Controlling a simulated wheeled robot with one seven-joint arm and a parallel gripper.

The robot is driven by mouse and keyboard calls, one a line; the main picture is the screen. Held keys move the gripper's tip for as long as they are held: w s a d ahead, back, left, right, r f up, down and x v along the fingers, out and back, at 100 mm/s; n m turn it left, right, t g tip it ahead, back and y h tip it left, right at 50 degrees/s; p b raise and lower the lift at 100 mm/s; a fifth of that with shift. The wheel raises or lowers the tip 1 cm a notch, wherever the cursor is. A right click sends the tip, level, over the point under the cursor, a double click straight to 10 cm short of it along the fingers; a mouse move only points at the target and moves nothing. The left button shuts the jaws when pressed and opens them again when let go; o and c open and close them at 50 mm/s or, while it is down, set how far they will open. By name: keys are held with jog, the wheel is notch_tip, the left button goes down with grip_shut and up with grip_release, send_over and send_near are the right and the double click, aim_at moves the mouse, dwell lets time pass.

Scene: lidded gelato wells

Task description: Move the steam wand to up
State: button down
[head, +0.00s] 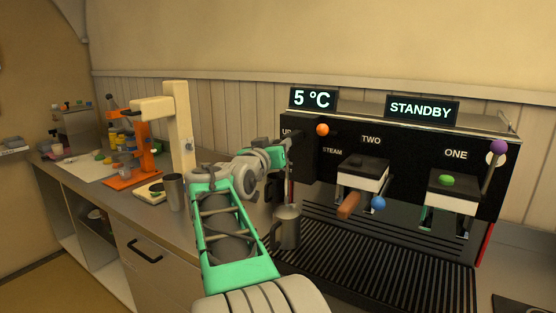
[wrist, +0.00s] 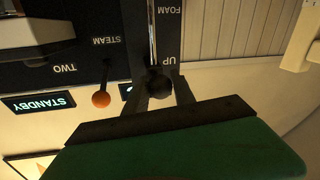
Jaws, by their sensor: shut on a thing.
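The steam wand (wrist: 153,38) is a thin silver rod on a dark panel, with a round black knob (wrist: 158,84) at its end. The wrist view is upside down. The knob is beside the "UP" label, and the "FOAM" label is further along the rod. My gripper (wrist: 160,90) is shut on the knob, one dark finger on each side. In the head view my gripper (head: 297,146) is at the left end of the black machine (head: 335,165), by the partly covered "UP" label. The arm hides most of the wand there.
A metal pitcher (head: 288,228) stands below my gripper. An orange knob (head: 322,130) marked "STEAM" is just right of it. A metal cup (head: 174,192) and orange stand (head: 140,150) are on the left counter.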

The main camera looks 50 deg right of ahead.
jog(key=shift+r, duration=0.45)
jog(key=c, duration=1.5)
grip_release()
jog(key=o, duration=0.4)
jog(key=shift+f, duration=0.2)
jog(key=shift+o, duration=0.2)
jog(key=b+v, duration=0.2)
jog(key=v, duration=0.5)
jog(key=shift+a, duration=0.4)
jog(key=shift+s, duration=0.1)
